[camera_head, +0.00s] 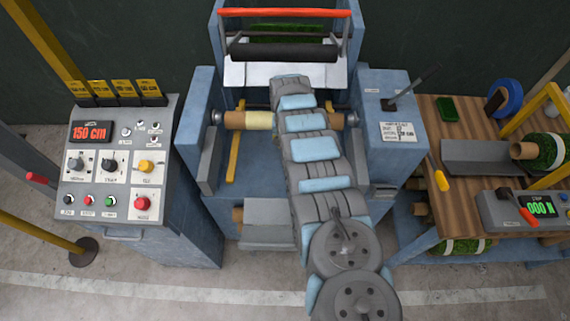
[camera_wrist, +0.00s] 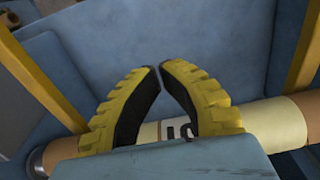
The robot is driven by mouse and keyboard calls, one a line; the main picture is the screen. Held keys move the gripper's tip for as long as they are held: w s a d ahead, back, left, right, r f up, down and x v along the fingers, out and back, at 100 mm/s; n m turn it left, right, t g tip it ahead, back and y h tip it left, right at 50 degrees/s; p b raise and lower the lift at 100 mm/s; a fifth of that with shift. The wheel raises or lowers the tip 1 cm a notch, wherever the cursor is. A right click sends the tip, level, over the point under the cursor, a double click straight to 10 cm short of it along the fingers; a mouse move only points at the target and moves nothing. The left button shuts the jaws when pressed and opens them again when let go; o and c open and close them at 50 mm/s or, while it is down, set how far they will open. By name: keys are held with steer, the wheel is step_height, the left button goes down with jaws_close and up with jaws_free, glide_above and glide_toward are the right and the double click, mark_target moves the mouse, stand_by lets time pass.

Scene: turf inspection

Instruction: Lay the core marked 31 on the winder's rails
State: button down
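The core (camera_head: 253,120) is a tan tube with a cream band. It lies crosswise in the winder between the two side housings, in line with the chucks, and appears to rest across the yellow rails (camera_head: 233,158). In the wrist view the core (camera_wrist: 275,123) runs behind my fingers, with a dark marking on the cream band partly hidden and not fully readable. My gripper (camera_wrist: 160,68) has yellow ribbed fingers with black inner pads. Their tips nearly meet, with nothing seen between them. My arm hides the core's middle in the head view.
A control panel (camera_head: 90,132) reading 150 cm stands left. The winder's right housing (camera_head: 385,125) carries a lever. A wooden bench (camera_head: 455,185) at right holds a turf roll (camera_head: 548,150), a grey trough and a display. A red bar (camera_head: 285,13) crosses the back.

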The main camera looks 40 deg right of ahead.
steer(key=shift+w+d+f+b, duration=0.35)
steer(key=shift+w+d+b, duration=0.15)
steer(key=shift+b, duration=1.3)
steer(key=shift+b, duration=0.45)
steer(key=w+d+b, duration=0.1)
steer(key=b, duration=0.4)
steer(key=shift+r, duration=0.1)
steer(key=shift+w+d+b, duration=0.1)
steer(key=shift+b, duration=1)
steer(key=shift+r+b, duration=0.25)
steer(key=shift+b, duration=0.15)
steer(key=shift+a+r+p, duration=0.25)
steer(key=shift+r+p, duration=0.05)
steer(key=shift+p, duration=1.7)
steer(key=shift+s+p, duration=0.2)
steer(key=shift+p, duration=0.3)
steer(key=p, duration=0.2)
steer(key=shift+s+a+f+p, duration=0.1)
steer(key=shift+s+a+p, duration=0.15)
steer(key=shift+a+p, duration=0.05)
